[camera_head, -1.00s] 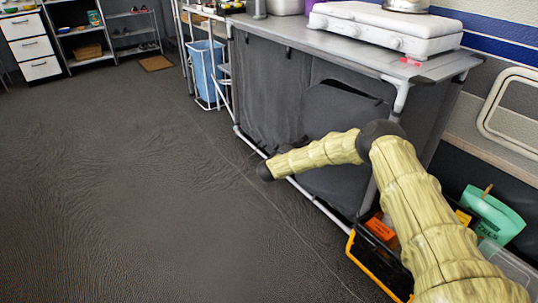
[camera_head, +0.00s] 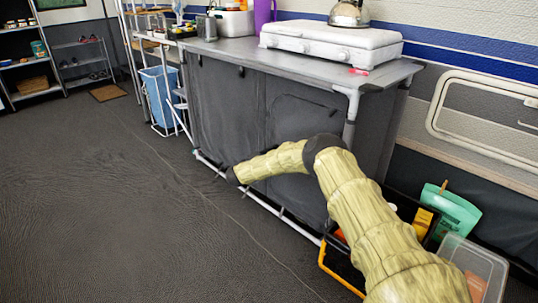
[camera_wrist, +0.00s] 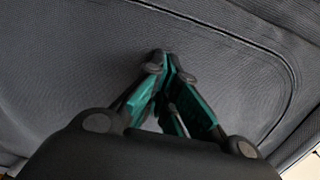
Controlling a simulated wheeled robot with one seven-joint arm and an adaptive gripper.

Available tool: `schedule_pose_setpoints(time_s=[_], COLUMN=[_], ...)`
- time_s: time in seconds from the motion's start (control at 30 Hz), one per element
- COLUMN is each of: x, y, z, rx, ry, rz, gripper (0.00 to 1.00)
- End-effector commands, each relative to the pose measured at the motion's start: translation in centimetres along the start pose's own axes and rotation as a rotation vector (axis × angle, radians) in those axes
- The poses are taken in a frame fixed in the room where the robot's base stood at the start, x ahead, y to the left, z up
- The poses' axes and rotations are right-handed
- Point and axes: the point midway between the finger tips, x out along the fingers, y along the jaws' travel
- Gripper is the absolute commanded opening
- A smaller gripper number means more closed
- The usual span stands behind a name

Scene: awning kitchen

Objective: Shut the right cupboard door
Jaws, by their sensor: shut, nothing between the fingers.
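The right cupboard door (camera_head: 298,112) is a dark grey fabric panel with a rounded top corner, on the cabinet under the grey counter. In the head view it looks almost flush with the front, with a thin dark line along its top edge. My arm covers its lower part. In the wrist view the door (camera_wrist: 75,65) fills most of the picture, its curved edge showing as a dark seam at the top and right. My gripper (camera_wrist: 168,62) is shut and empty, its fingertips at or very near the fabric; contact cannot be told.
A white stove (camera_head: 330,42) with a kettle (camera_head: 350,14) stands on the counter (camera_head: 225,50). A black and yellow crate (camera_head: 335,262) and a clear bin (camera_head: 478,262) stand by my arm at right. A blue bin (camera_head: 160,95) stands left. The floor at left is clear.

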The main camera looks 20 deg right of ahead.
Motion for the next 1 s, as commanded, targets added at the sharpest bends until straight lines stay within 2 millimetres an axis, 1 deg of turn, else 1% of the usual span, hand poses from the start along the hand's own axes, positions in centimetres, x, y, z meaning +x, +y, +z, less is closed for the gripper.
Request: schedule_pose_setpoints(time_s=[0.03, 0.27, 0.37, 0.43, 0.57, 0.67, 1.0], x=[0.4, 0.5, 0.3, -0.2, -2.3, -4.2, -10.5], y=[-0.3, -0.4, -0.5, -0.5, -0.5, -0.4, -0.3], z=[-0.1, -0.1, 0.0, 0.1, 0.8, 1.3, 1.9], rx=[0.003, 0.004, 0.004, 0.003, 0.001, 0.0, 0.0], ry=[0.002, 0.003, 0.003, 0.001, -0.003, -0.007, -0.007], rz=[-0.004, -0.005, -0.005, -0.005, -0.004, -0.002, -0.001], gripper=[0.0, 0.0, 0.0, 0.0, 0.0, 0.0, 0.0])
